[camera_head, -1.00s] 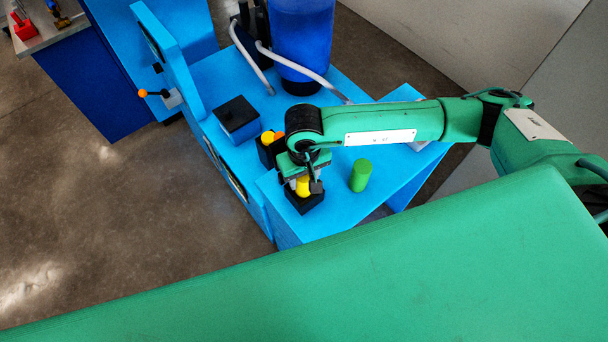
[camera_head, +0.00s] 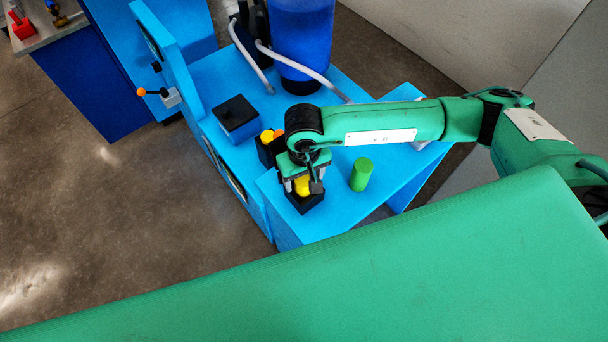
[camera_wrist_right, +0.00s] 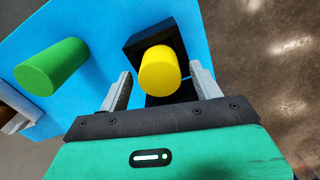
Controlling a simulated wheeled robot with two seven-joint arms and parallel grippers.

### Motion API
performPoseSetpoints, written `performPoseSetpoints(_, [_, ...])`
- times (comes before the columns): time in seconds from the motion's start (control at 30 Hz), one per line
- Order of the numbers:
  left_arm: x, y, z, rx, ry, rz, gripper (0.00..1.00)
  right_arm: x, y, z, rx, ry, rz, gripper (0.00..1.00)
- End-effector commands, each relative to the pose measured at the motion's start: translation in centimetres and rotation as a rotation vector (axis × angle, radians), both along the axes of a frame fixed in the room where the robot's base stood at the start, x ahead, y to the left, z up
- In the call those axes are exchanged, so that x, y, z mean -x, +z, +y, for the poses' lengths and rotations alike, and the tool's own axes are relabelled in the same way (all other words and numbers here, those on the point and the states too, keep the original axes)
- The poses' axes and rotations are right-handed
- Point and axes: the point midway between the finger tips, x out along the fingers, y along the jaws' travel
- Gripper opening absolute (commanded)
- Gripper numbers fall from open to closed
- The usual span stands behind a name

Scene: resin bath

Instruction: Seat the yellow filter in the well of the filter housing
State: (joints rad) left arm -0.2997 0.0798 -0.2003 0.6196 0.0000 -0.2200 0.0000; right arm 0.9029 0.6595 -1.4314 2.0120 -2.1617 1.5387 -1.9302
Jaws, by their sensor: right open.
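The yellow filter (camera_head: 303,187) stands at a black square block (camera_head: 306,204) near the front corner of the blue bench; it looks like the filter housing. In the right wrist view the yellow filter (camera_wrist_right: 160,73) shows its round end, with the black block (camera_wrist_right: 140,44) around and behind its base. How deep it sits in the well I cannot tell. My right gripper (camera_head: 303,184) is over the block. In the wrist view its two fingers (camera_wrist_right: 161,86) are apart, one on each side of the filter, with visible gaps. My left gripper is not in view.
A green cylinder (camera_head: 361,175) stands on the bench (camera_head: 338,212) just right of the gripper. Behind the gripper is a black holder (camera_head: 267,152) with yellow and orange tops. A blue box with a black lid (camera_head: 238,118) and a large blue tank (camera_head: 302,40) with hoses stand farther back.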

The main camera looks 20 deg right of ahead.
Motion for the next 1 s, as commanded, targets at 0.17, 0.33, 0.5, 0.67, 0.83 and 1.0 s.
performPoseSetpoints(0.17, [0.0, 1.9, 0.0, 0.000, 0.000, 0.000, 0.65, 0.0, 1.4, 0.0, -0.001, 0.000, 0.000, 0.65])
performPoseSetpoints(0.33, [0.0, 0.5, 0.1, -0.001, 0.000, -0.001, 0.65, -0.2, 4.1, 0.0, -0.003, 0.002, -0.007, 0.65])
performPoseSetpoints(0.5, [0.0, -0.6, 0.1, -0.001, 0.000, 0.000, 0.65, -0.1, 8.2, 0.1, -0.003, 0.002, -0.007, 0.65])
performPoseSetpoints(0.67, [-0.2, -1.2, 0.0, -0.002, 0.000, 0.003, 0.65, -0.1, 11.2, 0.0, -0.002, 0.001, -0.005, 0.65])
performPoseSetpoints(0.83, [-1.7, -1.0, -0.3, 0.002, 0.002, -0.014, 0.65, 0.0, 12.8, 0.0, 0.000, 0.001, -0.002, 0.65])
performPoseSetpoints(1.0, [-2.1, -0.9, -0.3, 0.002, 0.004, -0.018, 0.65, 0.0, 13.2, 0.0, -0.001, 0.000, 0.000, 0.65])
